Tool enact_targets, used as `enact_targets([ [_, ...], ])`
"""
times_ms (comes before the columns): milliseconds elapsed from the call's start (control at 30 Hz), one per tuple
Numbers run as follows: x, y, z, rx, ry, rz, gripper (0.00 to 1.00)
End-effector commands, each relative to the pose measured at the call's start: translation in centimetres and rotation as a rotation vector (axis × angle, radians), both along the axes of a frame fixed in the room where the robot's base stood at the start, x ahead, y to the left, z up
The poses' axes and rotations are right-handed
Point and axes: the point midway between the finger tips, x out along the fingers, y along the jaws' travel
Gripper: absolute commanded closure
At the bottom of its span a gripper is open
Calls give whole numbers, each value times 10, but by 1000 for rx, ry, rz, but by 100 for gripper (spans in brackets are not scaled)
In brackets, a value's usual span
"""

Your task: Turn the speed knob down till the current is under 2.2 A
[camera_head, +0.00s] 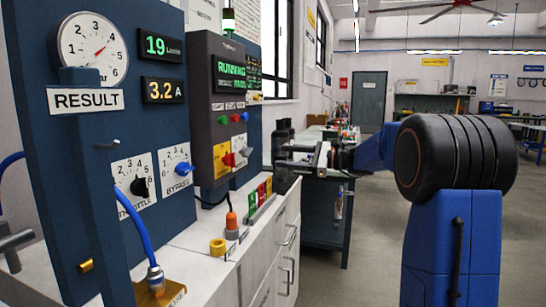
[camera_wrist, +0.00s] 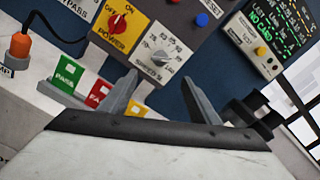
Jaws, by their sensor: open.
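The speed knob (camera_wrist: 162,55) is a pale knob on a white numbered plate marked SPEED, seen in the wrist view. It also shows in the head view (camera_head: 245,151), beside the red power knob. The current display (camera_head: 164,91) reads 3.2 A in orange. My gripper (camera_wrist: 162,84) is open and empty in the wrist view, its two fingers apart and pointing toward the panel, below the speed plate. The knob's exact pointer setting is too small to read.
The red power knob (camera_wrist: 117,24) sits on a yellow plate left of the speed knob. The throttle knob (camera_head: 139,187) and bypass knob (camera_head: 183,169) are on the blue panel. Green, red and yellow tags (camera_wrist: 64,76) stand on the bench below. The screen (camera_head: 230,70) reads RUNNING.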

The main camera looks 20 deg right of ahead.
Motion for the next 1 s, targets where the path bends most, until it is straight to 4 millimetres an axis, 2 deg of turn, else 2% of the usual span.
enact_targets([
  [100, -9, -14, 0, -1, 1, -2, 44],
  [233, -15, -21, 0, -1, 1, -2, 44],
  [767, -17, -24, 0, -1, 1, 0, 44],
  [867, -21, -19, -1, -17, 0, 5, 44],
  [1000, -46, 9, -10, -112, -1, 38, 44],
])
